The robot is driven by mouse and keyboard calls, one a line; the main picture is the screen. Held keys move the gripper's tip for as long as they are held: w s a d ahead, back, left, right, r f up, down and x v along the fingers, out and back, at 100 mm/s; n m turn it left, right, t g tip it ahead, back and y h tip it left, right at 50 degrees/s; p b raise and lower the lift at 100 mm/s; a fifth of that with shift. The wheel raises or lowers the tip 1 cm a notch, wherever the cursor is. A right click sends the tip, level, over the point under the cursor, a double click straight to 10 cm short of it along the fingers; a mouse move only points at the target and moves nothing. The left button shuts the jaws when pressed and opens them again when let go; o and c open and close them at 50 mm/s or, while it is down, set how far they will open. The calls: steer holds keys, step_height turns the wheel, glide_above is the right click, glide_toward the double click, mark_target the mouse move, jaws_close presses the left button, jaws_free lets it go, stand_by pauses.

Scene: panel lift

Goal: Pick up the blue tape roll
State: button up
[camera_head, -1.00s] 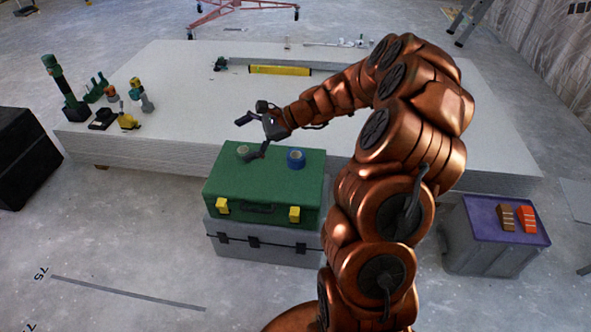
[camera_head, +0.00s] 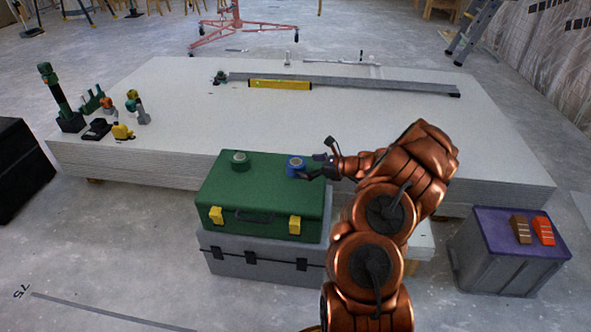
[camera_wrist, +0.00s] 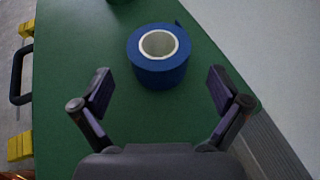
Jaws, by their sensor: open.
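The blue tape roll (camera_head: 296,165) lies flat on the lid of the green toolbox (camera_head: 240,196), near its back right corner. In the wrist view the blue tape roll (camera_wrist: 160,68) shows its white core, just beyond and between the fingertips. My gripper (camera_head: 312,160) is at the right side of the roll, low over the lid. In the wrist view my gripper (camera_wrist: 159,90) is open and empty, with one finger on each side of the roll's near edge. I cannot tell whether a finger touches it.
A green tape roll (camera_head: 240,160) lies on the same lid, to the left. The green toolbox stands on a grey case (camera_head: 262,266). Behind is a stack of white panels (camera_head: 200,120) with tools and a yellow level (camera_head: 280,84). A purple-lidded bin (camera_head: 490,225) stands at right.

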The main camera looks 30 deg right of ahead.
mark_target(301, 165)
steer(key=shift+b+x, duration=0.95)
steer(key=shift+x, duration=1.7)
steer(key=shift+c, duration=0.4)
steer(key=c, duration=1.3)
steer(key=shift+r, duration=0.15)
